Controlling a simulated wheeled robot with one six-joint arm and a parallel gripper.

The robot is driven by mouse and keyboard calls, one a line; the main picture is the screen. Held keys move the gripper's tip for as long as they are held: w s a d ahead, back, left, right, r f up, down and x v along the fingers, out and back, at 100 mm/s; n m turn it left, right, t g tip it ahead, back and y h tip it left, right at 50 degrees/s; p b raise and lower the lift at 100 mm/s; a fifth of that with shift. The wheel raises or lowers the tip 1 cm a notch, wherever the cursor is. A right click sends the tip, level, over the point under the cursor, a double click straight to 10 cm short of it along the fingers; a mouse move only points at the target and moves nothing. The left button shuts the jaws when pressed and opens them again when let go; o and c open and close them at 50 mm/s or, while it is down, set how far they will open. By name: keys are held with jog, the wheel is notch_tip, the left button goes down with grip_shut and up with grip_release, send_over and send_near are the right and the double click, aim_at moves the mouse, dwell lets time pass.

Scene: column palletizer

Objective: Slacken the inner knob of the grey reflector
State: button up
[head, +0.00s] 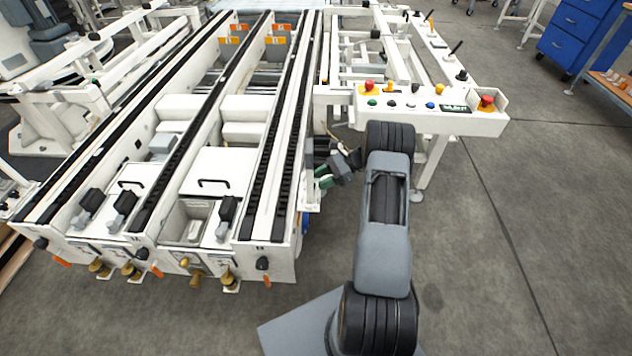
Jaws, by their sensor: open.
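My gripper (323,174) is small and dark with green parts near its end. It is at the right side of the white conveyor frame (275,262), close to the outer rail, and is open. Nothing shows clearly between its fingers. I cannot single out the grey reflector or its inner knob; the spot at my gripper is small and partly covered by the arm.
A control panel (430,107) with red, yellow, blue and green buttons stands just behind my arm. Orange reflectors (279,27) sit between the rails at the back. Blue drawer cabinets (580,35) stand at the far right. The grey floor (520,230) on the right is clear.

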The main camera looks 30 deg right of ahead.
jog(key=v, duration=1.1)
dwell(0.3)
